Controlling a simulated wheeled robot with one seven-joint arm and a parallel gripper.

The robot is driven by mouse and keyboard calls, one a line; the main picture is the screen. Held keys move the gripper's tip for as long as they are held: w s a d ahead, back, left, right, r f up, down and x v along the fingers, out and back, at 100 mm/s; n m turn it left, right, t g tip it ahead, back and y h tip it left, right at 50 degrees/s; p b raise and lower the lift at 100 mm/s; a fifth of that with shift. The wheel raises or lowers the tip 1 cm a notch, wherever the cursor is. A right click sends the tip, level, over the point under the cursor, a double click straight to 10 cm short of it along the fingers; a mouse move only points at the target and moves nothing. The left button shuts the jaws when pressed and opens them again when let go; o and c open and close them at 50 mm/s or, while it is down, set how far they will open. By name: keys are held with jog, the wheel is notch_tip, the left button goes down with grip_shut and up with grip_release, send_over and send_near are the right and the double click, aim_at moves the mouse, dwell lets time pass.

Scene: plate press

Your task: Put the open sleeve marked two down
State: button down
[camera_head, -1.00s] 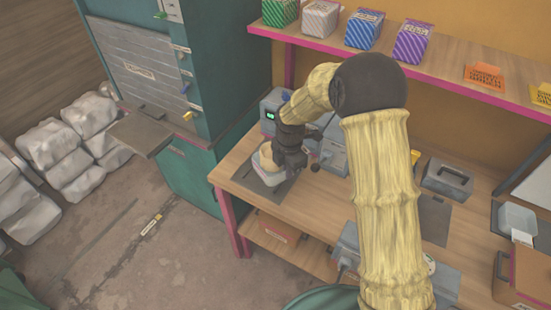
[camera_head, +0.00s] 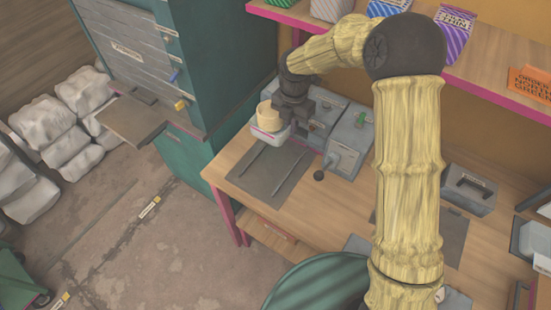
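My gripper (camera_head: 287,124) is at the back left of the wooden bench, above or just behind the dark mat (camera_head: 262,174). A pale open container (camera_head: 268,134) with a pink band sits at its fingers, with a cream round piece (camera_head: 268,116) rising out of its top. The container seems held clear of the bench, and the gripper looks shut on it, though the fingertips are partly hidden. I cannot read any number on it, so I cannot tell if it is the sleeve marked two.
A grey machine with a lever (camera_head: 343,158) stands right of the mat. A teal cabinet (camera_head: 200,60) with a dark shelf (camera_head: 132,120) is left of the bench. A grey box with a handle (camera_head: 468,190) is at the right. A pink-edged shelf (camera_head: 480,65) hangs above.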

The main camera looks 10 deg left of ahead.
jog(key=shift+s+a, duration=0.1)
jog(key=shift+s, duration=0.1)
notch_tip(320, 180, down, 13)
jog(key=p, duration=0.3)
jog(key=shift+f+p, duration=0.15)
jog(key=shift+p, duration=0.25)
jog(key=shift+w+f, duration=0.2)
jog(key=shift+s+f, duration=0.1)
jog(key=shift+f, duration=0.1)
jog(key=shift+f+p, duration=0.7)
jog(key=shift+f, duration=1.3)
jog(key=shift+s+r, duration=0.1)
